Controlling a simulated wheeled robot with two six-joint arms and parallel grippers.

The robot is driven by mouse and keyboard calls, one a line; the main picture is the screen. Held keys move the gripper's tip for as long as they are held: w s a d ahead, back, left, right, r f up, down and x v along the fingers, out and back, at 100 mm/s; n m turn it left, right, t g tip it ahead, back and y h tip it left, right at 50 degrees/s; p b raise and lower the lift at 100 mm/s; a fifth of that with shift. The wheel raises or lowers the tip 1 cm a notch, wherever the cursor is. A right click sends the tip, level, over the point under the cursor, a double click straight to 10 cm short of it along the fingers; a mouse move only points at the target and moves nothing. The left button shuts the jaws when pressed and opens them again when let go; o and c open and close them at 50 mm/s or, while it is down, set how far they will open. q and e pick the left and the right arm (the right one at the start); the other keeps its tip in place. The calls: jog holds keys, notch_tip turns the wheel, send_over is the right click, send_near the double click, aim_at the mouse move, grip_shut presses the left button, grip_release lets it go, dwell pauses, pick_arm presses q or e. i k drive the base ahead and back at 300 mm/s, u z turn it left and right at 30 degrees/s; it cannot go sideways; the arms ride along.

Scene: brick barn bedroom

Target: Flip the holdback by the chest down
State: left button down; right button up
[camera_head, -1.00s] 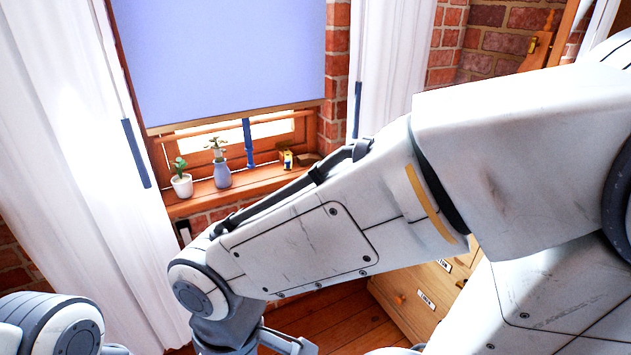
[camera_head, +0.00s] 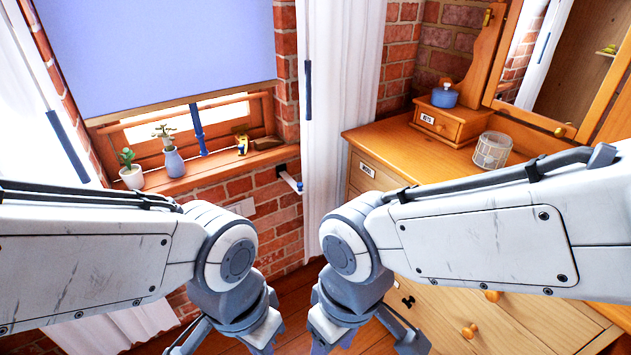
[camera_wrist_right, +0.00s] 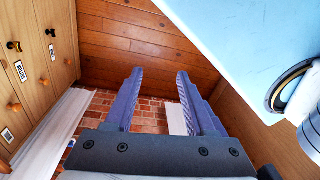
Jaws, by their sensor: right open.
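The holdback (camera_head: 290,181) by the chest is a short pale bar with a blue tip on a dark mount. It sticks out from the brick wall below the right end of the sill, left of the white curtain (camera_head: 334,110). The wooden chest (camera_head: 385,142) stands to its right. My right gripper (camera_head: 368,343) is open and empty, low in front of the chest and well below the holdback; its spread fingers (camera_wrist_right: 158,75) also show in the right wrist view. My left gripper (camera_head: 225,345) is open and empty, low at the picture's bottom.
The windowsill (camera_head: 215,171) bears a potted plant (camera_head: 131,170), a blue vase (camera_head: 173,160) and small items. A mirror (camera_head: 560,70) rises behind. Bare wall and floor lie between my arms.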

aim_at(297, 187)
jog(key=z, duration=0.5)
jog(key=k, duration=0.65)
jog(key=z, duration=0.75)
jog(key=i, duration=1.05)
jog(key=u, duration=0.9)
jog(key=i, duration=0.6)
jog(key=u, duration=0.65)
